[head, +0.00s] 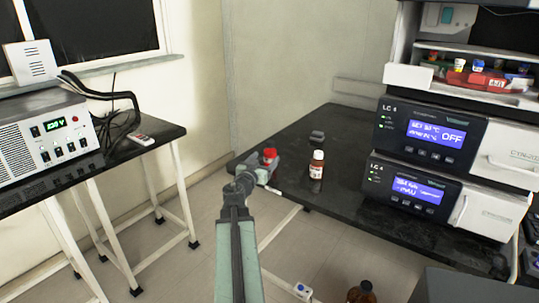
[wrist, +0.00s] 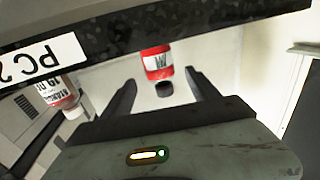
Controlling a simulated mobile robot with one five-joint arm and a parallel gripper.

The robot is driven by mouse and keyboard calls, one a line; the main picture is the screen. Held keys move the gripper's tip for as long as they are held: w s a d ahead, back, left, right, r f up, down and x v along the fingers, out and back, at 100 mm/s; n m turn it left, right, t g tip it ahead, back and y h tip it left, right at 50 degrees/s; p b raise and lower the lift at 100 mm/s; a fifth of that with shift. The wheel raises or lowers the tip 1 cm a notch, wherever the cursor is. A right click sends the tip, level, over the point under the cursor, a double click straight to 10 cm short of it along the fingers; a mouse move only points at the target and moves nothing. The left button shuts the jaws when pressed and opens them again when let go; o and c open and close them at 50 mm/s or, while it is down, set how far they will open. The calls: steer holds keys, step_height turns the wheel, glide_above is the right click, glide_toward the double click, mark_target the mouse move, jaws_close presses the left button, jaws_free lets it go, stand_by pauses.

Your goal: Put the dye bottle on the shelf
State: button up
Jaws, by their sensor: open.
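A small red bottle (head: 270,153) with a white label, which I take for the dye bottle, stands near the left edge of the dark bench. In the wrist view the red bottle (wrist: 157,60) appears upside down, with a black cap. My gripper (head: 262,171) is at the bench edge, close to this bottle and partly hiding it in the head view. In the wrist view my open gripper (wrist: 160,82) has a finger on each side of the cap, with gaps. The shelf (head: 465,83) seems to be the open bay above the LC units, holding several small bottles.
A brown bottle (head: 316,166) with a white cap stands right of the red one. A small dark object (head: 317,136) lies behind. The LC units (head: 420,134) fill the bench's right side. A power supply (head: 45,132) stands on the left table.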

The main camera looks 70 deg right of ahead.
mark_target(268, 159)
steer(key=shift+o, duration=0.3)
steer(key=shift+a, duration=0.95)
step_height(268, 159, down, 2)
steer(key=shift+w+f+g+b, duration=0.2)
steer(key=shift+g+b, duration=0.1)
steer(key=shift+b, duration=0.9)
steer(key=shift+s+r+m, duration=0.1)
steer(key=shift+r+m, duration=0.1)
steer(key=shift+m, duration=0.1)
steer(key=shift+d+r+p, duration=0.1)
steer(key=shift+d+p, duration=0.2)
steer(key=shift+d, duration=0.05)
steer(key=d, duration=0.7)
steer(key=shift+s+d, duration=0.15)
steer(key=shift+d, duration=0.05)
steer(key=shift+a, duration=0.1)
jaws_close()
step_height(268, 159, up, 10)
steer(key=p, duration=1)
steer(key=shift+r, duration=0.15)
